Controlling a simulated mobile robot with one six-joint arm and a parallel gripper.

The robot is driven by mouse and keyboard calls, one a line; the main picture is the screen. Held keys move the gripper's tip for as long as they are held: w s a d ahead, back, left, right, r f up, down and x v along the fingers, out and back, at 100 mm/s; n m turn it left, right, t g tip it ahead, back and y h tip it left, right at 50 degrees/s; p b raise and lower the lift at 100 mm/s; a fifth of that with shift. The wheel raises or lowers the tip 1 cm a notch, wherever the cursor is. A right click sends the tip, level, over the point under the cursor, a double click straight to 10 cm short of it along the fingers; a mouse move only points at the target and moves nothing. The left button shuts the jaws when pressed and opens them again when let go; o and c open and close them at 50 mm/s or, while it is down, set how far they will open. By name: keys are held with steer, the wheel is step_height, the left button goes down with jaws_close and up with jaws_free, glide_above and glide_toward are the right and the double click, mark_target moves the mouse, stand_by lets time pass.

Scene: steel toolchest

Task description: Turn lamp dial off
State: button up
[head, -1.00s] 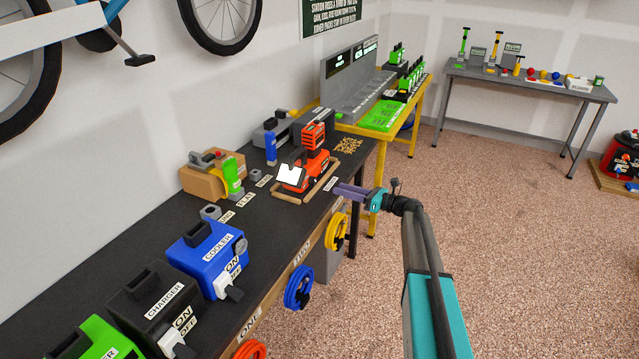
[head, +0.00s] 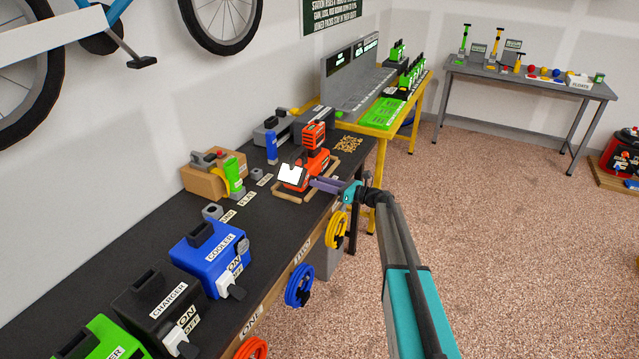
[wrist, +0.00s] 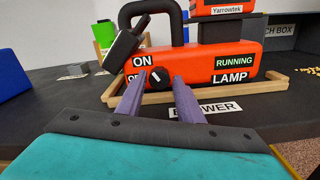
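The orange lamp (head: 294,178) sits in a wooden tray on the dark workbench. In the wrist view the lamp body (wrist: 205,62) carries the labels ON, LAMP and RUNNING, and a label partly hidden by a finger. Its black dial (wrist: 159,77) has a white mark and sits below and right of ON. My gripper (wrist: 158,88) has its two purple fingers apart, one on each side of the dial in the picture. I cannot tell whether they touch it. In the head view my gripper (head: 318,183) is at the lamp's right side.
The wooden tray's rim (wrist: 285,83) runs in front of the lamp. A blue cooler (head: 207,258) and a black charger (head: 158,308) stand nearer on the bench. Open floor lies right.

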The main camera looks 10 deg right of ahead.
steer(key=c, duration=0.8)
steer(key=shift+o, duration=0.2)
steer(key=shift+f+n+b, duration=0.15)
steer(key=shift+n+b, duration=0.25)
steer(key=shift+b, duration=0.3)
steer(key=shift+n+b, duration=0.9)
steer(key=shift+b, duration=0.35)
steer(key=shift+d+n+b, duration=0.1)
steer(key=shift+n+b, duration=0.8)
steer(key=shift+b, duration=0.3)
steer(key=shift+r, duration=0.2)
steer(key=o, duration=0.8)
steer(key=shift+c, duration=0.2)
